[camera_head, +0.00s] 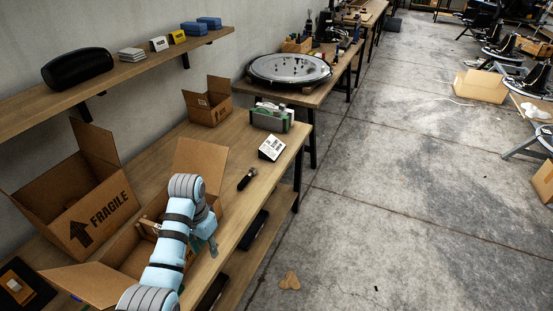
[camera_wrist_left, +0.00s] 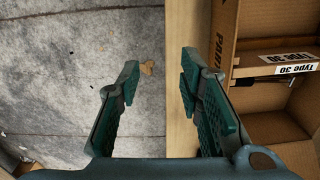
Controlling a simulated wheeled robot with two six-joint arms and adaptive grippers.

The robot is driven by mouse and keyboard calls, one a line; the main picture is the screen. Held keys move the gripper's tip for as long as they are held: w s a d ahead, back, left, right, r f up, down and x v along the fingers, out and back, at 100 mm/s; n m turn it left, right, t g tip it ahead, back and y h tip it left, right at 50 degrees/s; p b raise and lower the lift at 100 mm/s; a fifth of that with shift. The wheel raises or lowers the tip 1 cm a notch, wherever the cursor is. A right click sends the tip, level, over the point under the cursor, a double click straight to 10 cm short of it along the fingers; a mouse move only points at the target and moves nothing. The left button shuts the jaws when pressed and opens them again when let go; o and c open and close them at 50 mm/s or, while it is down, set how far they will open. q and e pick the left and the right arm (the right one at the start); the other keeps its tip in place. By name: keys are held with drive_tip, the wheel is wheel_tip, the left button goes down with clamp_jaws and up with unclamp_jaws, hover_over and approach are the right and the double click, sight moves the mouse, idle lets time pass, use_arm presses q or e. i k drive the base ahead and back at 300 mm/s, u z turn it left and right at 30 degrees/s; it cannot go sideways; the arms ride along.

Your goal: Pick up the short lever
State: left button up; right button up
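A short dark lever-like piece (camera_head: 246,179) lies on the workbench (camera_head: 229,205), near its front edge. I cannot tell for sure that it is the short lever. In the left wrist view a thin metal piece with a dark end (camera_wrist_left: 270,79) lies in a cardboard box with "Type 30" labels (camera_wrist_left: 285,57); its length is partly hidden. My left gripper (camera_wrist_left: 158,85) is open and empty, pointing down over the bench edge, left of that box. In the head view the left gripper (camera_head: 212,246) is partly hidden by my arm. My right gripper is not in view.
A "FRAGILE" box (camera_head: 97,212) and an open divided box (camera_head: 125,250) stand on the bench. A white label card (camera_head: 272,147) and a green-and-grey holder (camera_head: 271,118) are farther back. A shelf (camera_head: 130,72) hangs above. The floor (camera_head: 370,220) at right is mostly clear.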

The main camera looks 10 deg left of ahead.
sight(253, 171)
drive_tip(key=z, duration=0.1)
drive_tip(key=i, duration=1.45)
drive_tip(key=u, duration=0.1)
